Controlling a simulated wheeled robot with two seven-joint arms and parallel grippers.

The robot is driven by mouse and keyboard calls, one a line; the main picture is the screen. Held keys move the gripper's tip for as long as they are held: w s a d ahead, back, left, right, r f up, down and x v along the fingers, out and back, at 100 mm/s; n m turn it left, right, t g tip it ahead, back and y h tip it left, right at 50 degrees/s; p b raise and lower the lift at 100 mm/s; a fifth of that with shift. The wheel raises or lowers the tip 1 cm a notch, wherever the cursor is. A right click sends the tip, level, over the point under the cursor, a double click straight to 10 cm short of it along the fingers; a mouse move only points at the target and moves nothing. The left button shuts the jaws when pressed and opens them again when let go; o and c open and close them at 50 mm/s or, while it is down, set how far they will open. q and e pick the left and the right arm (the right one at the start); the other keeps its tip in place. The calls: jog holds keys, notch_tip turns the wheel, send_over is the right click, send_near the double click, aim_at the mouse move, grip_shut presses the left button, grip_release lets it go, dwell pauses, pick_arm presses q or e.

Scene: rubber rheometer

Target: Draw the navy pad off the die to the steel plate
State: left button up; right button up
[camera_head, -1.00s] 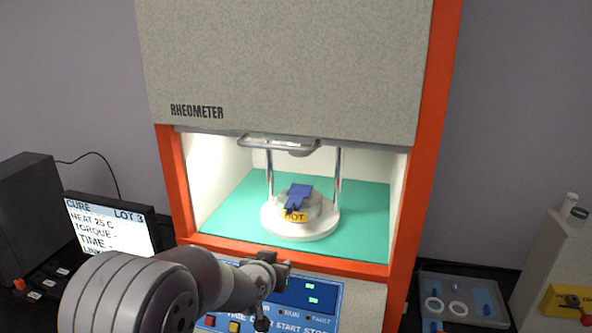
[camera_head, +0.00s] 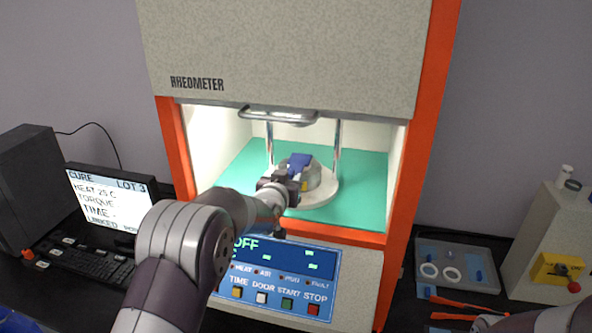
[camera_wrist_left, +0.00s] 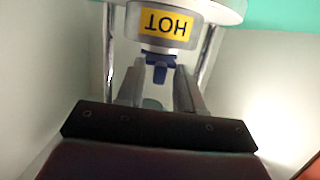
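The navy pad (camera_head: 300,161) lies on top of the round grey die (camera_head: 314,175), which has a yellow HOT label (camera_wrist_left: 165,26). In the left wrist view a navy tab (camera_wrist_left: 158,68) hangs at the die's edge. My left gripper (camera_head: 290,184) is at the die's front, inside the chamber. In the wrist view its two fingers (camera_wrist_left: 160,88) stand apart on either side of the tab, with gaps visible. My right arm shows only at the bottom right edge; its fingers cannot be made out. I cannot clearly pick out a steel plate.
The die stands on a white round base (camera_head: 327,193) between two chrome posts, over a teal floor. The orange frame (camera_head: 400,190) borders the opening, with the control panel (camera_head: 285,275) below. A grey tray (camera_head: 432,249) with white rings and blue strips lies right.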

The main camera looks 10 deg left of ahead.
pick_arm(q)
jog(key=shift+w+f, duration=0.1)
jog(key=shift+w, duration=0.05)
grip_shut()
jog(key=shift+r, duration=0.7)
